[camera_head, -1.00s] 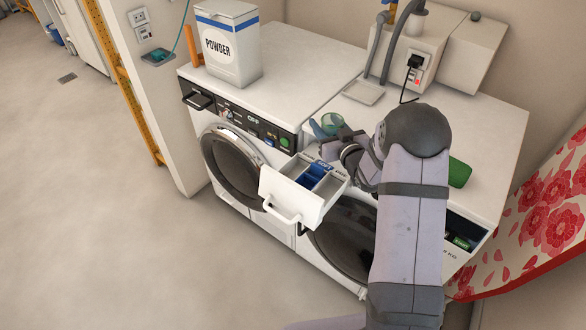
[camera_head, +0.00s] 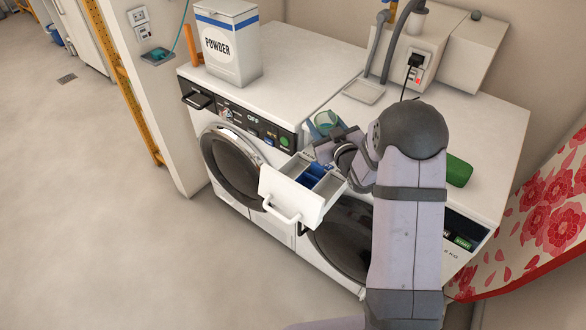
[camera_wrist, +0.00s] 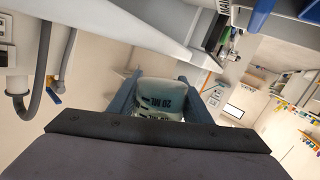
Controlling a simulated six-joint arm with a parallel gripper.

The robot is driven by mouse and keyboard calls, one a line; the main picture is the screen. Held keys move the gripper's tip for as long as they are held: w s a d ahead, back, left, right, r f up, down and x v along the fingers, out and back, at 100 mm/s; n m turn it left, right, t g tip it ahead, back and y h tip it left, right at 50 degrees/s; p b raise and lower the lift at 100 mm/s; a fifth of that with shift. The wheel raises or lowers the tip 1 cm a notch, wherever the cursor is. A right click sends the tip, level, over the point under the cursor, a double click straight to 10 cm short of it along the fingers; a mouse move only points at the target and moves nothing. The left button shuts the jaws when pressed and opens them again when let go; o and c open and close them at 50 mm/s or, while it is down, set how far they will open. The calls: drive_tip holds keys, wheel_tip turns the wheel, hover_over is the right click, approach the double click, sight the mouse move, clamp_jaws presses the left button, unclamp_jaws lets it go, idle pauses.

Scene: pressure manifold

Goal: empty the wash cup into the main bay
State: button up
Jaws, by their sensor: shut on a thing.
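The wash cup (camera_head: 326,122), a translucent greenish cup, is held between the fingers of my gripper (camera_head: 327,141). In the wrist view the cup (camera_wrist: 161,97) shows "20 ML" marks, with a finger on each side. It looks tilted; its contents cannot be made out. The detergent drawer (camera_head: 283,196) is pulled out of the right machine, just below and in front of my gripper. It has pale compartments and a blue part (camera_head: 313,174) in the middle. The cup is behind and above the drawer, apart from it. My wrist hides part of the drawer's right side.
A powder box (camera_head: 229,48) stands on the left machine. A shallow tray (camera_head: 363,91) lies behind the cup, and a green object (camera_head: 458,171) lies right of my arm. Hoses and a plug (camera_head: 414,62) are at the back wall.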

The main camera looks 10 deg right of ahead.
drive_tip(key=shift+s+a+r+n, duration=0.1)
drive_tip(key=shift+a+r+n, duration=0.3)
drive_tip(key=shift+n, duration=0.2)
drive_tip(key=f+n+b, duration=0.1)
drive_tip(key=a+f+n+b, duration=0.2)
drive_tip(key=shift+s+a+f+t+h, duration=0.1)
drive_tip(key=shift+s+t+h, duration=0.2)
drive_tip(key=shift+h, duration=0.1)
drive_tip(key=shift+a+f+n+b, duration=0.2)
drive_tip(key=shift+f+n+b, duration=0.15)
drive_tip(key=shift+n+b, duration=0.35)
drive_tip(key=shift+r, duration=0.1)
wheel_tip(320, 180, up, 4)
drive_tip(key=n+p, duration=0.2)
drive_tip(key=p, duration=0.1)
drive_tip(key=shift+t, duration=0.3)
idle(0.5)
drive_tip(key=shift+r+n+p, duration=0.2)
drive_tip(key=shift+n+p, duration=0.15)
drive_tip(key=shift+n, duration=0.45)
